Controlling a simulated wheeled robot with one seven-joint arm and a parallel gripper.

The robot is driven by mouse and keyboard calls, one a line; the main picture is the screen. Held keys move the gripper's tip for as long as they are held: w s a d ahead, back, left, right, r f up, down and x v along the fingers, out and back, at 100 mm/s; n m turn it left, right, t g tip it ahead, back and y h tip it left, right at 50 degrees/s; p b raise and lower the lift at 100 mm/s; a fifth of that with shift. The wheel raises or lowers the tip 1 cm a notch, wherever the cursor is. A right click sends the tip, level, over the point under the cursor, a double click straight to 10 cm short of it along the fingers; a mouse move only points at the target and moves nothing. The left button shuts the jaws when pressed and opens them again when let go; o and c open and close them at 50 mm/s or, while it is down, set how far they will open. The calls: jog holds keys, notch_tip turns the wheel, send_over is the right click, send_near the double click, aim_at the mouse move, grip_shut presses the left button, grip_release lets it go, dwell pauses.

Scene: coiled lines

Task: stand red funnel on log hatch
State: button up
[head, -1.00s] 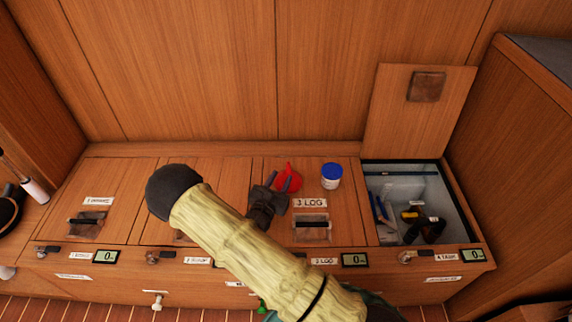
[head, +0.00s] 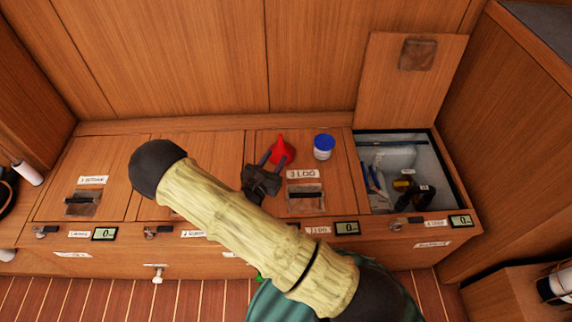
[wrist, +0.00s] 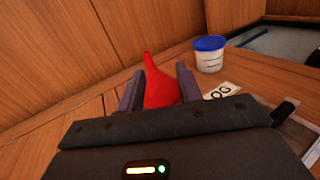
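The red funnel (head: 281,150) stands wide end down, narrow tip up, at the back of the log hatch (head: 329,177), the closed wooden lid labelled "3 LOG". In the wrist view the funnel (wrist: 158,88) shows between the two finger tips, its lower part hidden by my gripper body. My gripper (head: 275,160) reaches low over the hatch from the front left, its dark fingers spread on either side of the funnel. It looks open; whether a finger touches the funnel cannot be told.
A white tub with a blue lid (head: 324,148) stands right of the funnel, also in the wrist view (wrist: 209,54). At right an open bin (head: 437,165) holds several items, its lid (head: 411,95) raised against the wall. Other closed hatches lie left.

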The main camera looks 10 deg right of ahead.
jog(key=s+d+r+m+g, duration=0.3)
jog(key=s+d+m+g, duration=0.2)
jog(key=s+m+g, duration=0.2)
jog(key=s+d+r+m+g, duration=0.3)
jog(key=s+d+m+g, duration=0.3)
jog(key=m+g, duration=0.15)
jog(key=s+a+r+m+t+y, duration=0.1)
jog(key=s+a+r+m+y, duration=0.1)
jog(key=a+r+m+y, duration=0.1)
jog(key=s+a+r+m+t+y, duration=0.2)
jog(key=a+r+m+y, duration=0.1)
jog(key=r+m+y, duration=0.3)
jog(key=m+y, duration=0.2)
jog(key=m, duration=0.2)
jog(key=shift+s+r, duration=0.25)
jog(key=shift+m, duration=0.25)
jog(key=w+p+v, duration=0.2)
jog(key=p+v, duration=1.1)
jog(key=w+r+p+v, duration=0.1)
jog(key=w+p+v, duration=0.2)
jog(key=p+v, duration=1)
jog(key=w+p+v, duration=0.3)
jog(key=p+v, duration=1.1)
jog(key=p, duration=0.1)
jog(key=shift+d+r, duration=0.35)
jog(key=shift+d, duration=0.05)
